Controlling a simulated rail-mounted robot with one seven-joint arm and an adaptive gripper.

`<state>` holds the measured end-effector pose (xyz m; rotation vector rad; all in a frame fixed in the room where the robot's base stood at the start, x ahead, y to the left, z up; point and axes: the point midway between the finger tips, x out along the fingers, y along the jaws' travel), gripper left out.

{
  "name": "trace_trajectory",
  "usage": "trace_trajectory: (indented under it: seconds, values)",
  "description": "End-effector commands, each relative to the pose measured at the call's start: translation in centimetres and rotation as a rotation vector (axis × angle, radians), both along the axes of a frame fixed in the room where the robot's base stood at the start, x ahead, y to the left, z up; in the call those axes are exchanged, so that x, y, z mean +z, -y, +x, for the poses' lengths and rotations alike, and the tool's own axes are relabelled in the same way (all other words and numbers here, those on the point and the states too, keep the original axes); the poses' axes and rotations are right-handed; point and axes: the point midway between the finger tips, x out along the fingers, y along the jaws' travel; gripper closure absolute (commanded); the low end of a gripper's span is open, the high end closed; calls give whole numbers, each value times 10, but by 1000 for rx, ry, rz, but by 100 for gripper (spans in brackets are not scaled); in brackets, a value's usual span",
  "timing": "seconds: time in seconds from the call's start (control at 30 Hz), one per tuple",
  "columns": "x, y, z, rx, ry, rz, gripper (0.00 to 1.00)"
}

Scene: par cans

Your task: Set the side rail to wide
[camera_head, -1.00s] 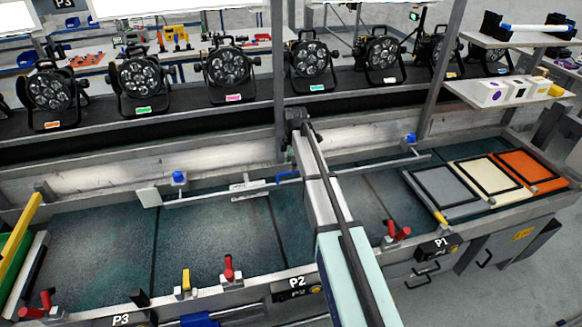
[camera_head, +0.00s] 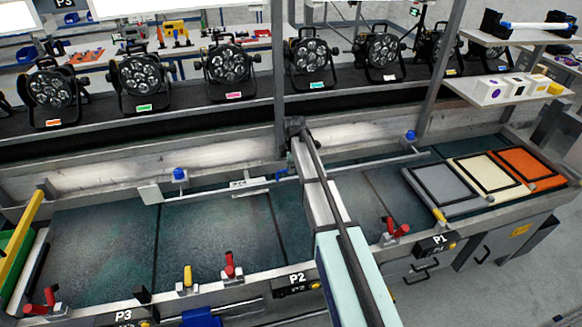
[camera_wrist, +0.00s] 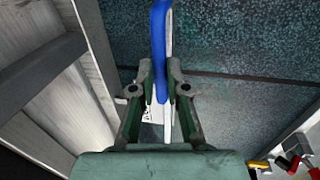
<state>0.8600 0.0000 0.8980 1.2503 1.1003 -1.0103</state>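The side rail (camera_head: 215,190) is a pale bar along the back of the bench, with a white plate (camera_head: 149,193) at its left end. A small white label plate (camera_head: 250,186) with dark marks sits along it. The rail's blue handle (camera_wrist: 159,45) stands between my gripper's fingers (camera_wrist: 160,80) in the wrist view, with a finger close on each side and little gap. My gripper looks shut on this handle. In the head view my arm hides the gripper and most of the handle. The setting marks are too small to read.
Blue knobs (camera_head: 179,174) stand behind the rail. Red clamps (camera_head: 231,266) and a yellow one (camera_head: 187,278) line the front edge. Grey, cream and orange framed panels (camera_head: 487,175) lie at right. Several stage lights (camera_head: 225,63) stand on the shelf behind. The dark bench top (camera_head: 100,245) is mostly clear.

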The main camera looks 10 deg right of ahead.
Motion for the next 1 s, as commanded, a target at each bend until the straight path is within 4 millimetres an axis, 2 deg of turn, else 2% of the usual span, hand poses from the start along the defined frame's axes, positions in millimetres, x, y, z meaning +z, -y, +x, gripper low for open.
trace_trajectory:
  seconds: [0.17,0.4,0.73,0.77,0.8,1.0]
  values:
    - [-2,-1,12,0,0,0,100]
    - [-2,-4,58,0,3,0,100]
    - [1,-4,62,0,6,-1,100]
    - [1,-4,63,0,7,0,75]
    - [1,-4,62,0,6,-1,61]
    - [0,-4,61,0,3,0,61]
